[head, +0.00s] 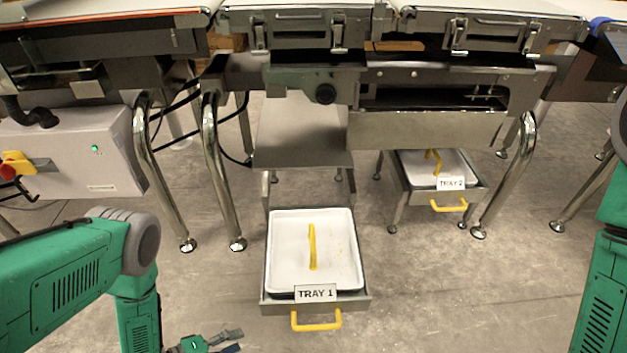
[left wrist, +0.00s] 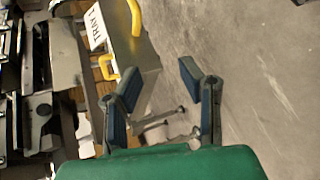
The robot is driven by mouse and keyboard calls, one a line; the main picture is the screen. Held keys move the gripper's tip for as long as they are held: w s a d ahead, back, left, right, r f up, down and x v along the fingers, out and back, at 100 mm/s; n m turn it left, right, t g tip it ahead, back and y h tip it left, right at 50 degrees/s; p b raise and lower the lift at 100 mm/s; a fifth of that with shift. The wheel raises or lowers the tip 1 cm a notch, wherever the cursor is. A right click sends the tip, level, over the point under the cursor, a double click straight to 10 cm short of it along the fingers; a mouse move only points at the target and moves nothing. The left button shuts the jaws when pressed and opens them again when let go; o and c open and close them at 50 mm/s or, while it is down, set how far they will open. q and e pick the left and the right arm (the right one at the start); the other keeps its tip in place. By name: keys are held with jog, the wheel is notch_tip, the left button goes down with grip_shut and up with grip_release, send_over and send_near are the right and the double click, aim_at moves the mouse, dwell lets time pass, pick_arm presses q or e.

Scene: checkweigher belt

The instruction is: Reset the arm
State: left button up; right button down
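My left gripper (head: 228,342) is at the bottom edge of the head view, left of and in front of the Tray 1 drawer, apart from it. In the left wrist view the left gripper (left wrist: 160,82) has its two dark fingers spread, with nothing between them. My left arm (head: 65,280) comes in from the left. My right arm (head: 600,290) shows only at the right edge, and its gripper is out of view.
Tray 1 (head: 285,270), white with a yellow piece (head: 312,247) in it, sits low in a pulled-out drawer with a yellow handle (head: 316,321). Tray 2 (head: 410,168) is farther back. The checkweigher frame (head: 425,130) and metal legs stand behind. Floor right of Tray 1 is clear.

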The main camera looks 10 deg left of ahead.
pick_arm(q)
notch_tip(320, 180, up, 5)
jog(key=w+d+m+g+y, duration=0.2)
jog(key=m+y, duration=0.2)
jog(key=m, duration=0.1)
jog(key=s+a+r+m+g+y, duration=0.4)
jog(key=s+r+m+g+y, duration=0.25)
jog(key=s+r, duration=0.6)
notch_tip(320, 180, up, 17)
jog(key=h+p, duration=0.1)
jog(key=p, duration=1.6)
jog(key=shift+w+d+f, duration=0.15)
jog(key=shift+w+d, duration=0.1)
jog(key=shift+w, duration=0.15)
jog(key=shift+s, duration=0.1)
